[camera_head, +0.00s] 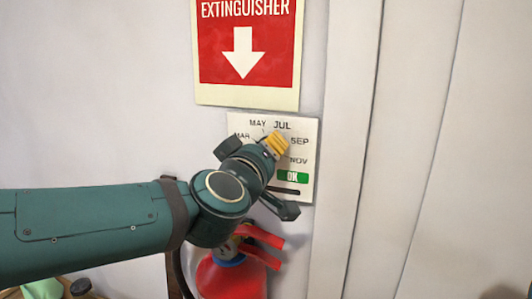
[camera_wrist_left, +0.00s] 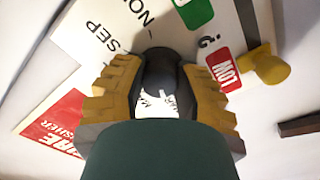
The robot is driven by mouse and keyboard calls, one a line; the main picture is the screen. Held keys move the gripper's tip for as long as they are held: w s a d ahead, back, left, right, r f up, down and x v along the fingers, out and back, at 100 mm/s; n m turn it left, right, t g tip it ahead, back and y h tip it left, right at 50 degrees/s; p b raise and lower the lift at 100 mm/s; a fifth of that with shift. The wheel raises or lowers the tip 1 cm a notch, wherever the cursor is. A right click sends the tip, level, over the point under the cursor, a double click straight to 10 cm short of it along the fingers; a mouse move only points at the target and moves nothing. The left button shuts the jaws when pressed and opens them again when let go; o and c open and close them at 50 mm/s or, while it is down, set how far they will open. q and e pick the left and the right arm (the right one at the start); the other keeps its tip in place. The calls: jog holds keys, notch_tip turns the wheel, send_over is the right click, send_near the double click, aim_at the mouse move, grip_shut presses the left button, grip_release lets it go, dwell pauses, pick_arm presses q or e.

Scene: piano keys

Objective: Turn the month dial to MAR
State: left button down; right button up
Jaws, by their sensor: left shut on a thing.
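The month dial is a dark knob (camera_wrist_left: 160,70) on a white wall card (camera_head: 309,130) printed with month names. MAY, JUL, SEP and NOV are readable in the head view, and MAR is partly covered by my arm. My left gripper (camera_head: 275,144) reaches the card from the lower left. In the left wrist view its yellow-padded fingers (camera_wrist_left: 160,88) are closed around the knob, one on each side. The gripper hides the knob in the head view. I cannot tell which month the dial points to.
A green OK label (camera_head: 292,176) is low on the card. The left wrist view also shows a red LOW label (camera_wrist_left: 225,69) beside a yellow marker (camera_wrist_left: 268,66). A red fire-extinguisher sign (camera_head: 270,60) hangs above the card. A red extinguisher (camera_head: 230,279) stands below my arm.

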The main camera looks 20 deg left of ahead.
pick_arm(q)
jog(key=c, duration=0.6)
grip_release()
jog(key=s, duration=1.2)
jog(key=shift+a, duration=0.2)
